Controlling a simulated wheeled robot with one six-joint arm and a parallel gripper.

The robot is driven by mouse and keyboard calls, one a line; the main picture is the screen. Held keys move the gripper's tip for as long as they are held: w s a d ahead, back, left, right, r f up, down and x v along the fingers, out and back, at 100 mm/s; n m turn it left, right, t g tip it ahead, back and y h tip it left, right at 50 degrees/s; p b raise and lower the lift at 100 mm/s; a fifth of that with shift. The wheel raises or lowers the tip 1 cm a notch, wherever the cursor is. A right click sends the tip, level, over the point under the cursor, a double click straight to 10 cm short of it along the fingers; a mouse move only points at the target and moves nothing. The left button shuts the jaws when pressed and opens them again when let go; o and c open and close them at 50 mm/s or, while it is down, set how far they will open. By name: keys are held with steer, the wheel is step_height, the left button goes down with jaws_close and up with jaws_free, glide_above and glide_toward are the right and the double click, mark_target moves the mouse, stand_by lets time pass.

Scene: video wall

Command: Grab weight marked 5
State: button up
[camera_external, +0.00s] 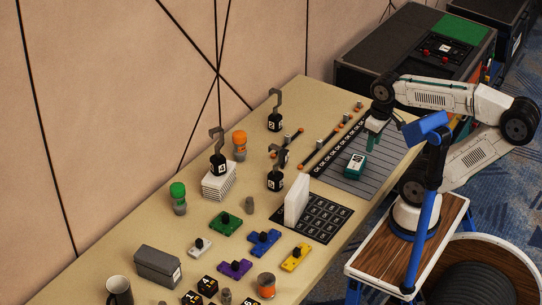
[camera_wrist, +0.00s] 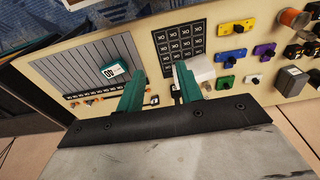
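Three black weights with hooks stand on the table in the external view. One (camera_external: 275,123) is at the back and its label looks like 2. One (camera_external: 218,166) sits on a white stack and its label looks like 4. One (camera_external: 275,182) is beside the white upright block, its marking too small to read. I cannot tell which weight is marked 5. My gripper (camera_external: 374,138) is above the grey slatted mat, apart from the weights. In the wrist view my gripper (camera_wrist: 155,65) has its green fingers spread with nothing held between them.
A teal box (camera_external: 355,165) lies on the grey mat (camera_external: 385,173). A white block (camera_external: 296,202) stands by a black grid board (camera_external: 325,222). Orange (camera_external: 239,145) and green-lidded (camera_external: 178,197) jars, coloured knobbed pieces and a grey case (camera_external: 157,267) occupy the table.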

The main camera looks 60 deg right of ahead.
step_height(320, 180, up, 5)
steer(key=w+d+r+n+g+h, duration=0.2)
steer(key=w+n+h, duration=0.5)
steer(key=w, duration=1)
steer(key=w+a+f+n+t+h, duration=0.1)
steer(key=w+a+n+t+h, duration=0.15)
steer(key=w+a+h, duration=0.4)
steer(key=w+a+f+n+t+h, duration=0.1)
steer(key=w+a+n+t, duration=0.2)
steer(key=w, duration=0.7)
steer(key=m, duration=0.1)
glide_toward(276, 166)
steer(key=f+x, duration=0.1)
steer(key=x, duration=0.3)
steer(key=shift+g, duration=0.35)
steer(key=x, duration=0.4)
steer(key=r+x, duration=0.1)
steer(key=x, duration=0.2)
steer(key=shift+w+d, duration=0.2)
jaws_close()
